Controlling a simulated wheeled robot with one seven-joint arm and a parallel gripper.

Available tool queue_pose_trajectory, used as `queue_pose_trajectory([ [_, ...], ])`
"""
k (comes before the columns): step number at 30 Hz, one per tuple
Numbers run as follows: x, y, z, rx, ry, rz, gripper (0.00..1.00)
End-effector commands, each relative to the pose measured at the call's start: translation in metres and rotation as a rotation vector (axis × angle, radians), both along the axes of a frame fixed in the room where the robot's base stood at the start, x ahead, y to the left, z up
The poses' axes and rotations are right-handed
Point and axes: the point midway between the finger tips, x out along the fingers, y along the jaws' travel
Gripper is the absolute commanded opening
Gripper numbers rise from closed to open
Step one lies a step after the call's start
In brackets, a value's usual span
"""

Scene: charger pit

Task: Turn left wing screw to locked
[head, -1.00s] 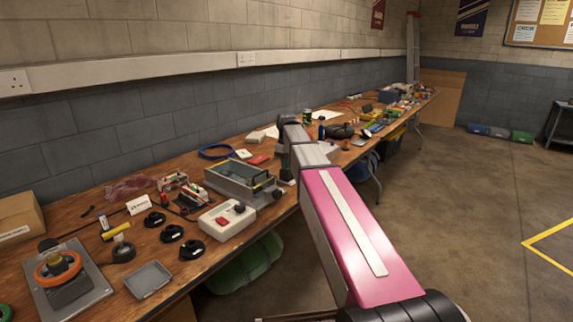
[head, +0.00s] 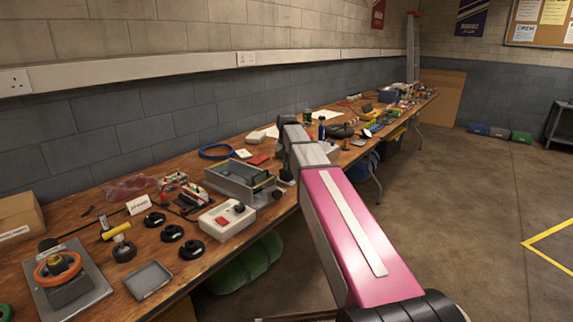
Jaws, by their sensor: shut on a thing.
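A grey open-topped metal box (head: 232,190) with yellow edging stands on the workbench, left of my arm. Small dark fittings (head: 277,193) show at its right end; their wings are too small to make out. My gripper (head: 286,176) is small and dark in this view, at the right end of the box, partly hidden by my own arm. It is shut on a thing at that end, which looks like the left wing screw. Whether the screw stands locked or unlocked cannot be seen.
Black round knobs (head: 191,249), a grey tray (head: 148,280) and a plate with an orange ring (head: 57,265) lie to the left.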

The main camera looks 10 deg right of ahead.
Motion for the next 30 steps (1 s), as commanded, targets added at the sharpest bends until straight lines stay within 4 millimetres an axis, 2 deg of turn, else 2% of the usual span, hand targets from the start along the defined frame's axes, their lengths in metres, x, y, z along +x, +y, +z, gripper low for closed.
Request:
queue_pose_trajectory([
  [15,0.0001,0.0001,0.0003,0.0,0.0,-0.464,0.0],
  [24,0.0002,0.0001,0.0004,0.0,0.0,-0.635,0.0],
  [30,0.0002,0.0001,0.0004,0.0,0.0,-0.689,0.0],
])
